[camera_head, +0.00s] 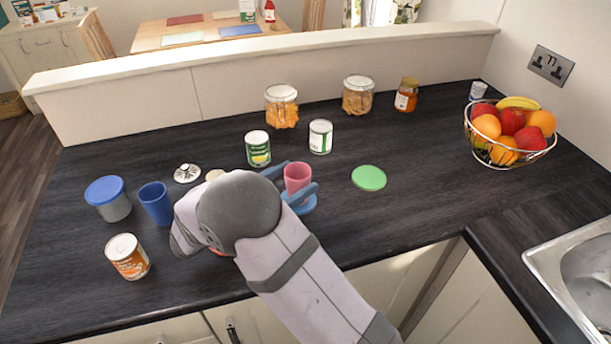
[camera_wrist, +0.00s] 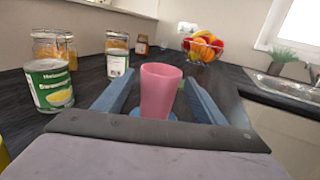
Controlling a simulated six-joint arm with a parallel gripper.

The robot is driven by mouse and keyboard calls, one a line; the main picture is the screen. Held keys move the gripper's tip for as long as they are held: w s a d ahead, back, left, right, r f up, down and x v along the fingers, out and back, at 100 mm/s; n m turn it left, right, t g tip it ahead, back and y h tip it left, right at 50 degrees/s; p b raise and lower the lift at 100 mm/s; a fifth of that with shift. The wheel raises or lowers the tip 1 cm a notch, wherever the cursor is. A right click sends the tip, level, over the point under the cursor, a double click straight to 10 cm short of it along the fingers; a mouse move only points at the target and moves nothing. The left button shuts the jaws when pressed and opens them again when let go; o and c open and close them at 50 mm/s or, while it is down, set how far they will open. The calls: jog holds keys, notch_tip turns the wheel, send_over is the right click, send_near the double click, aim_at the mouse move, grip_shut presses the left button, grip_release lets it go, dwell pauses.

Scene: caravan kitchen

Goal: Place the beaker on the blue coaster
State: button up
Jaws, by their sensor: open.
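The pink beaker (camera_head: 297,177) stands upright near the middle of the counter. It also shows in the wrist view (camera_wrist: 160,90). The blue coaster (camera_head: 304,207) is under the beaker, and its rim shows at the beaker's foot in the wrist view (camera_wrist: 137,112). Much of the coaster is hidden by the beaker and the blue fingers. My gripper (camera_head: 299,175) is open, with one finger on each side of the beaker. Gaps show between beaker and fingers in the wrist view.
Two cans (camera_head: 258,148) (camera_head: 320,136) and jars stand behind. A green disc (camera_head: 369,178) lies to the right. A blue cup (camera_head: 155,203), a blue-lidded tub (camera_head: 108,198) and an orange-labelled can (camera_head: 127,257) stand left. A fruit bowl (camera_head: 510,134) is far right.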

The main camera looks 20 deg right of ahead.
jog(key=b+v, duration=0.1)
jog(key=v, duration=0.5)
jog(key=shift+s+a, duration=0.1)
jog(key=shift+a, duration=0.1)
